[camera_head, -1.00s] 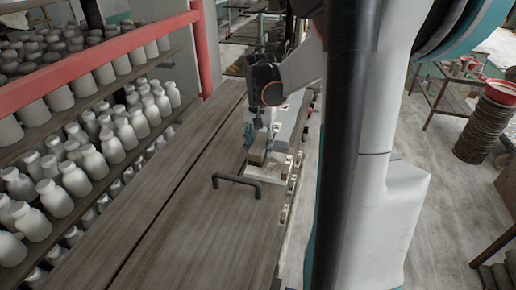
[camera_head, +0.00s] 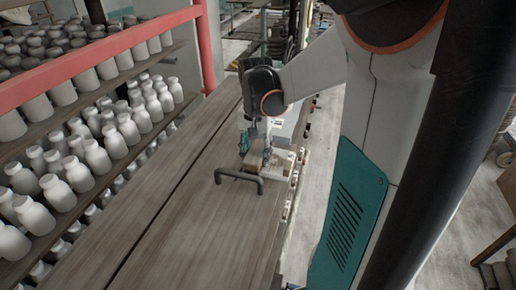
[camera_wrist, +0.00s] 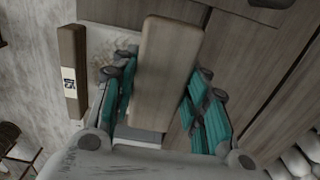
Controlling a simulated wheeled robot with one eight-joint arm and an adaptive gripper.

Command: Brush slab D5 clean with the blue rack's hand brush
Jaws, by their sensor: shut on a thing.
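My gripper (camera_wrist: 165,95) has its teal fingers on both sides of a long pale wooden block, which looks like the back of the hand brush (camera_wrist: 168,55). Its bristles are hidden beneath it. In the head view my gripper (camera_head: 256,150) is low over the right side of the bench. A pale slab (camera_wrist: 103,48) lies beside and partly under the brush; whether they touch is hidden. It also shows in the head view (camera_head: 266,178). A brown block (camera_wrist: 72,95) with a small label stands beyond the slab's left edge; I cannot read the label clearly.
A dark handle (camera_head: 238,178) stands up from the wooden bench (camera_head: 205,235) just in front of my gripper. Shelves of white bottles (camera_head: 95,155) with a red frame (camera_head: 105,47) flank the bench's left. The bench's near part is clear.

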